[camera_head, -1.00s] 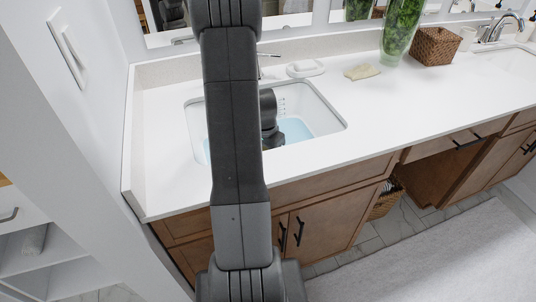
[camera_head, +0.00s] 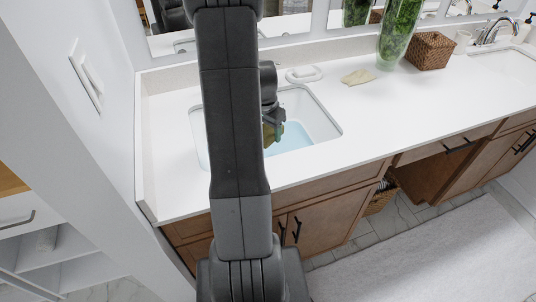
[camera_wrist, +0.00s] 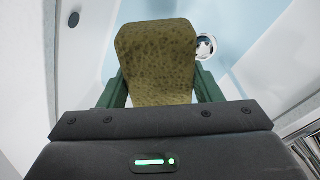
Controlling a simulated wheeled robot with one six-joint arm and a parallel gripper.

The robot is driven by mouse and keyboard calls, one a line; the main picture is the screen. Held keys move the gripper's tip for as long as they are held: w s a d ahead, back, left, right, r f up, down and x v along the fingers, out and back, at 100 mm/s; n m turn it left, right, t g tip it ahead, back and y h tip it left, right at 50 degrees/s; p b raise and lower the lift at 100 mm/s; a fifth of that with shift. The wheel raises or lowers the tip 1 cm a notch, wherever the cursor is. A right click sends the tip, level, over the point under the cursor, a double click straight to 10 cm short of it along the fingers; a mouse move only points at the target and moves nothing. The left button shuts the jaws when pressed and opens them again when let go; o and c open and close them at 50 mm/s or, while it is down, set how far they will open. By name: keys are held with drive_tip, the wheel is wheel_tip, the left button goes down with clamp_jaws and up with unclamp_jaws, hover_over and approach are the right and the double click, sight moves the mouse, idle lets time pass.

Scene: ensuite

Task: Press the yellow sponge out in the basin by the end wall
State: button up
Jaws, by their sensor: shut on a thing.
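The yellow sponge, dull olive with darker spots, fills the middle of the wrist view (camera_wrist: 155,62). My gripper (camera_wrist: 160,90) is shut on it, with one green finger on each side. In the head view the sponge (camera_head: 269,133) shows partly below my gripper (camera_head: 272,118), behind my forearm. Both are over the white basin (camera_head: 322,112) by the end wall. Pale blue water (camera_head: 293,138) lies in the basin, and the sponge appears above it. In the wrist view the drain (camera_wrist: 205,46) shows past the sponge. My arm hides the basin's left part.
A white dish (camera_head: 303,74) and a beige cloth-like piece (camera_head: 357,77) lie behind the basin. A green vase (camera_head: 398,38) and a wicker basket (camera_head: 430,48) stand farther right. The end wall (camera_head: 110,130) is close on the left. The counter right of the basin is clear.

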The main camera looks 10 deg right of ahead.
wheel_tip(320, 180, up, 8)
drive_tip(key=p, duration=0.4)
drive_tip(key=shift+f, duration=0.25)
drive_tip(key=a+f+n, duration=0.9)
drive_tip(key=a+f, duration=0.1)
drive_tip(key=f, duration=0.2)
drive_tip(key=shift+w+a+y, duration=0.35)
drive_tip(key=shift+w+y, duration=0.05)
